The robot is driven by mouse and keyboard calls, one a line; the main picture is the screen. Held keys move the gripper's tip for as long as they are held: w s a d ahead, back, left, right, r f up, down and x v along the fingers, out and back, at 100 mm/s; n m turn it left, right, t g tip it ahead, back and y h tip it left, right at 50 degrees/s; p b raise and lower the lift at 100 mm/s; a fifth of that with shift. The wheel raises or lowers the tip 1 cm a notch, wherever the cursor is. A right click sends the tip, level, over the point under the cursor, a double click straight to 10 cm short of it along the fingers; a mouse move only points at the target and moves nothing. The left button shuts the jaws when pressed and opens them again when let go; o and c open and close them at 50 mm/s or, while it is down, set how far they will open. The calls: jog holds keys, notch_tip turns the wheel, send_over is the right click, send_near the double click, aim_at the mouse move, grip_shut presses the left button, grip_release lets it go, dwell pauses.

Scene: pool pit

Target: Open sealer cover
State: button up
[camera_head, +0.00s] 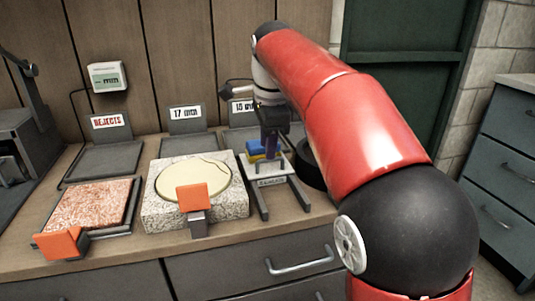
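No part is clearly labelled as a sealer in the head view, so I cannot tell for sure which thing is the sealer cover. A speckled stone block (152,214) in the middle of the counter bears a round cream disc (222,178). An orange tab (193,197) on a grey bracket stands at its front edge. My gripper (268,150) points down at the right, over a small stand (271,182) with a blue and yellow piece (257,150). My gripper is right of the block, apart from it. Its fingertips are too small and partly hidden to judge their opening or contact.
A reddish speckled slab (90,205) with an orange tab (60,244) lies left. Behind stand signs reading REJECTS (111,121) and 17 mm (186,113). A dark machine (35,120) stands far left. Drawers (501,185) are at right. My red arm hides the counter's right end.

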jog(key=shift+w+f, duration=0.25)
jog(key=shift+f, duration=1.05)
grip_shut()
